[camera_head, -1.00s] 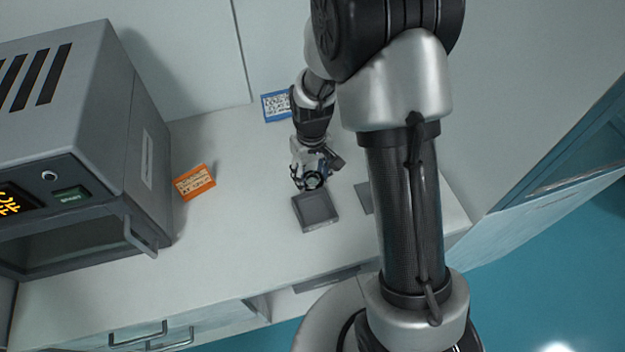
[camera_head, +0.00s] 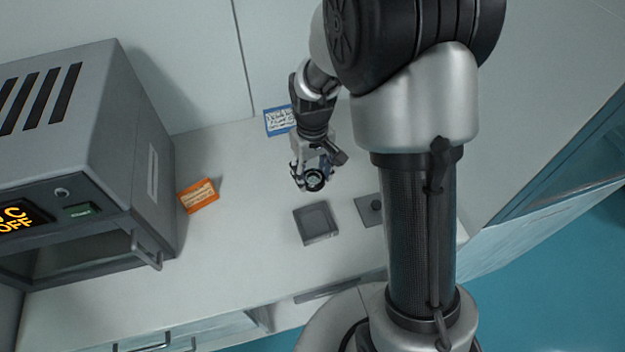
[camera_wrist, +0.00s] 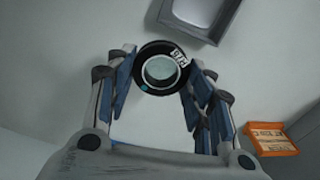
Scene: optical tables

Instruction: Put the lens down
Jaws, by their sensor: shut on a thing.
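The lens (camera_head: 314,180) is a round piece of pale glass in a black ring mount. In the wrist view the lens (camera_wrist: 160,69) sits between the fingertips, with a white label and a small blue dot on its ring. My gripper (camera_head: 310,174) is shut on it and holds it behind a grey square tray (camera_head: 318,237). In the wrist view my gripper (camera_wrist: 158,82) shows blue pads at both sides of the mount. The grey tray (camera_wrist: 209,34) shows at the top there, apart from the lens.
A dark flat plate (camera_head: 363,204) with a small knob lies right of the tray. An orange label block (camera_head: 198,195) stands left, beside a grey oven-like machine (camera_head: 90,160). A blue-edged card (camera_head: 279,120) lies behind my gripper. The white tabletop between is clear.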

